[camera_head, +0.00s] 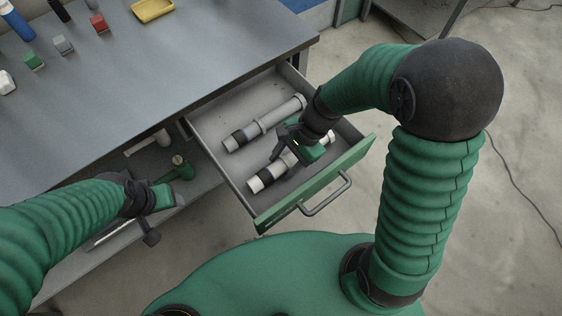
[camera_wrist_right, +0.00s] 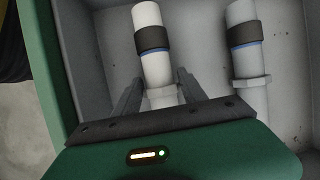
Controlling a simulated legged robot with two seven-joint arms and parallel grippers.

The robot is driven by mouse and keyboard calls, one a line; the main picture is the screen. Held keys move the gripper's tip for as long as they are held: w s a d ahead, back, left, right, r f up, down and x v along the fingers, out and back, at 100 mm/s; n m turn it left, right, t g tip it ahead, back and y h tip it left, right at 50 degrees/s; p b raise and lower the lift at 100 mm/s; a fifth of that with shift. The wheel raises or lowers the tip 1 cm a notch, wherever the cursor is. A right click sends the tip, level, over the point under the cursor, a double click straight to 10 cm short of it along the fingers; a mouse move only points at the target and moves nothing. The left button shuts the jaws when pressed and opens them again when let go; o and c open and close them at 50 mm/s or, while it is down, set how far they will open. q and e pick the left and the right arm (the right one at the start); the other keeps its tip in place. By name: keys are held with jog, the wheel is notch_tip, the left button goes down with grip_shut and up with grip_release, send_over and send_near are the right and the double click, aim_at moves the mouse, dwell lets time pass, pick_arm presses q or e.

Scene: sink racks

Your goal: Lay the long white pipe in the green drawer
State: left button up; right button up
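The green drawer (camera_head: 325,184) is pulled open, with a grey inside. Two white pipes with black and blue bands lie roughly parallel across it. The nearer white pipe (camera_head: 265,178) is partly hidden under my right gripper (camera_head: 283,147). In the right wrist view this pipe (camera_wrist_right: 157,68) runs between the gripper's two fingers (camera_wrist_right: 158,88), close to both; I cannot tell whether they press on it or whether it touches the drawer floor. The farther white pipe (camera_head: 264,124) lies beside it, apart from the gripper (camera_wrist_right: 246,50). My left gripper (camera_head: 165,218) seems open and empty, below the bench top.
The grey bench top (camera_head: 130,95) holds small coloured blocks and a yellow tray (camera_head: 152,10). A lower shelf under it holds a pale pipe piece (camera_head: 147,143) and a green fitting (camera_head: 178,170). The drawer handle (camera_head: 328,198) sticks out toward me.

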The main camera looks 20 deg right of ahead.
jog(key=o, duration=0.5)
jog(key=shift+d+f, duration=0.1)
jog(key=shift+d, duration=0.7)
jog(key=shift+c, duration=0.2)
jog(key=shift+a, duration=0.85)
jog(key=shift+a+r, duration=0.1)
jog(key=shift+r, duration=0.1)
jog(key=p+v, duration=0.1)
jog(key=v, duration=0.2)
jog(key=d+p+v, duration=0.1)
jog(key=p+v, duration=0.1)
jog(key=v, duration=0.2)
jog(key=shift+d, duration=0.15)
pick_arm(q)
jog(key=r, duration=0.2)
jog(key=r+p, duration=0.1)
jog(key=r, duration=0.1)
jog(key=shift+d, duration=0.3)
pick_arm(e)
jog(key=v, duration=0.4)
jog(key=shift+r, duration=0.5)
pick_arm(q)
jog(key=shift+d, duration=0.1)
